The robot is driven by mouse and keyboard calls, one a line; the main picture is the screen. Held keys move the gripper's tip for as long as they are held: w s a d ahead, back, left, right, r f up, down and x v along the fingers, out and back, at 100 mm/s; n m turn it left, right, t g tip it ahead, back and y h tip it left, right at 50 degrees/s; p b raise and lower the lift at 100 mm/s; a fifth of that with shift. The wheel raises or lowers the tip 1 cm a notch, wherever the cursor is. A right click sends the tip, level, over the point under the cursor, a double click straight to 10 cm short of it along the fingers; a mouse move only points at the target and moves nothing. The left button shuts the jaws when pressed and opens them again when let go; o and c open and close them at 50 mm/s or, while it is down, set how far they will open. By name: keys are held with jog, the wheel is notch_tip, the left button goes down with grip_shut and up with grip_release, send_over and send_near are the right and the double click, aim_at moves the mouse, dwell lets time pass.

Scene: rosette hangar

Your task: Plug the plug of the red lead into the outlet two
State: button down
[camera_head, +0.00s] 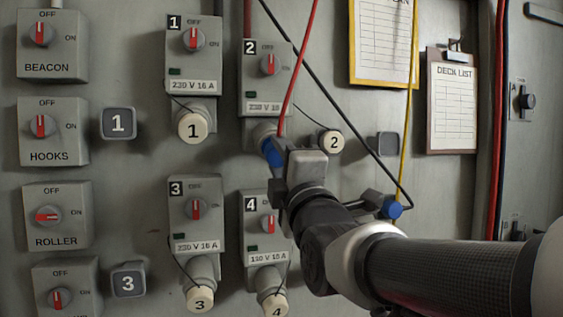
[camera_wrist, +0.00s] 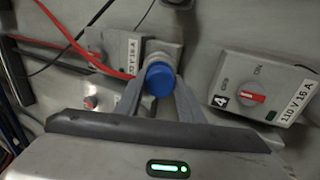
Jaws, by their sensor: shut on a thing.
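The blue plug (camera_head: 271,153) of the red lead (camera_head: 299,75) is at the round socket (camera_head: 264,131) under outlet two (camera_head: 266,84). My gripper (camera_head: 277,167) is shut on this plug. In the wrist view, the plug (camera_wrist: 159,80) sits between both fingers of my gripper (camera_wrist: 160,92), in line with the grey socket (camera_wrist: 156,50) behind it. The plug appears to meet the socket mouth; I cannot tell how deep it is. Outlet two's cap (camera_head: 331,141), marked 2, hangs open to the right. Its red switch (camera_head: 268,65) stands upright, by the OFF mark.
Outlet one (camera_head: 194,55), outlet three (camera_head: 195,215) and outlet four (camera_head: 264,225) surround it, their caps on. A yellow lead (camera_head: 407,120) hangs past the clipboard (camera_head: 452,100).

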jog(key=shift+w+a+r, duration=0.1)
jog(key=shift+w+r, duration=0.15)
jog(key=shift+w, duration=0.2)
jog(key=c, duration=1.1)
grip_release()
